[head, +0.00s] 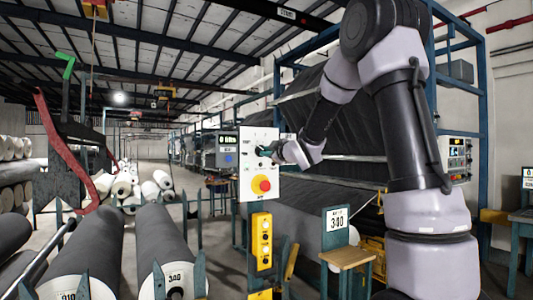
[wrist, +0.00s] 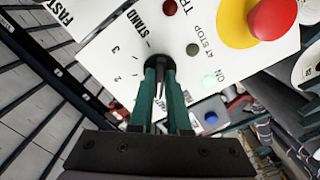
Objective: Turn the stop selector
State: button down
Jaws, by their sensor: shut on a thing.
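The white control panel (head: 259,190) stands upright in the head view, left of my arm. The stop selector (wrist: 157,63), a small black knob, sits on the panel near printed marks reading "2", "3" and "STAND". My gripper (wrist: 159,78) has its two green fingers closed around the selector in the wrist view. In the head view my gripper (head: 268,151) reaches the panel's upper part from the right. The fingers hide most of the knob, so I cannot tell its pointer's exact direction.
A red mushroom button on a yellow base (head: 261,185) sits just below the selector. A yellow button box (head: 262,240) hangs below.

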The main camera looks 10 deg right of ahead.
jog(key=shift+n, duration=0.6)
jog(key=c, duration=0.9)
grip_release()
jog(key=v, duration=1)
jog(key=shift+s+d, duration=0.15)
jog(key=shift+s, duration=0.2)
